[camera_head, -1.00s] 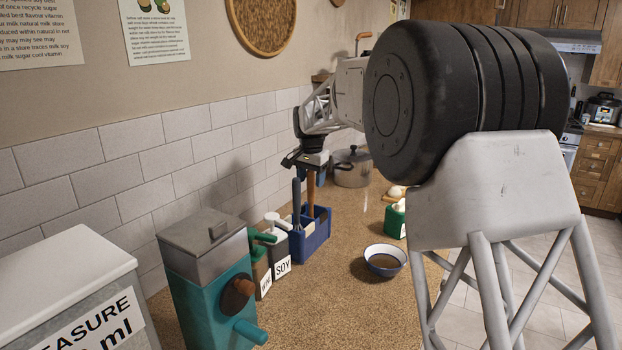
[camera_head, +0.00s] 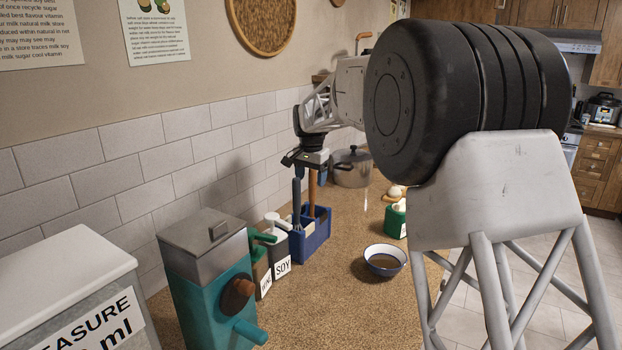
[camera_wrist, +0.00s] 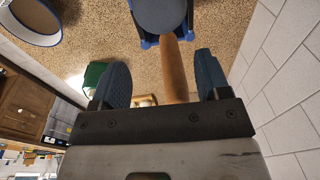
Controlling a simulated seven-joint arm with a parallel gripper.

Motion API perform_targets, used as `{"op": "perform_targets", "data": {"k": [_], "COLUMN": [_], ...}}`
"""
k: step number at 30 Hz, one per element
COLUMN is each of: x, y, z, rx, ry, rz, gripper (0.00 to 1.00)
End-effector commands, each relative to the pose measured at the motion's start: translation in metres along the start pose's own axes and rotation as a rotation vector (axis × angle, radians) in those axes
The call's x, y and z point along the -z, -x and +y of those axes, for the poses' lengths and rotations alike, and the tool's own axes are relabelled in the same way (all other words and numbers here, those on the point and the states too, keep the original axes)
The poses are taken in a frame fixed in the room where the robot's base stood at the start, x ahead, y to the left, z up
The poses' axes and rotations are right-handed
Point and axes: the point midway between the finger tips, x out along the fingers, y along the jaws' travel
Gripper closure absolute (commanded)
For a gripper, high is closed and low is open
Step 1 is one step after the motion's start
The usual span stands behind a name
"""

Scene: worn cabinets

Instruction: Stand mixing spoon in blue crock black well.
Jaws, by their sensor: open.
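The blue crock (camera_head: 310,238) stands on the counter near the tiled wall. A wooden-handled spoon (camera_head: 312,187) stands upright in it. In the wrist view its wooden handle (camera_wrist: 175,70) rises between the two blue fingers of my gripper (camera_wrist: 158,78), with a gap on each side. My gripper (camera_head: 306,170) is open, above the crock at the handle's top. A dark grey-blue utensil (camera_head: 297,205) also stands in the crock, left of the wooden handle. A dark round shape (camera_wrist: 160,12) over the crock shows in the wrist view. The crock's inside, with any black well, is hard to make out.
Soy (camera_head: 277,245) and wine (camera_head: 260,262) bottles stand left of the crock, near a teal dispenser (camera_head: 205,290). A lidded pot (camera_head: 351,168) stands behind. Counter in front is clear.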

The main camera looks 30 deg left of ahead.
Motion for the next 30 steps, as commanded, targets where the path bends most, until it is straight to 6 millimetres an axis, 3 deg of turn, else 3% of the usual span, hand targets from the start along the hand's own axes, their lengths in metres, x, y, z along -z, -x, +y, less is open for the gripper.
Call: {"op": "perform_targets", "data": {"k": [30], "x": [0.001], "y": [0.050], "z": [-0.001], "rx": [0.000], "ry": [0.000], "rz": [0.000], "gripper": [0.30]}}
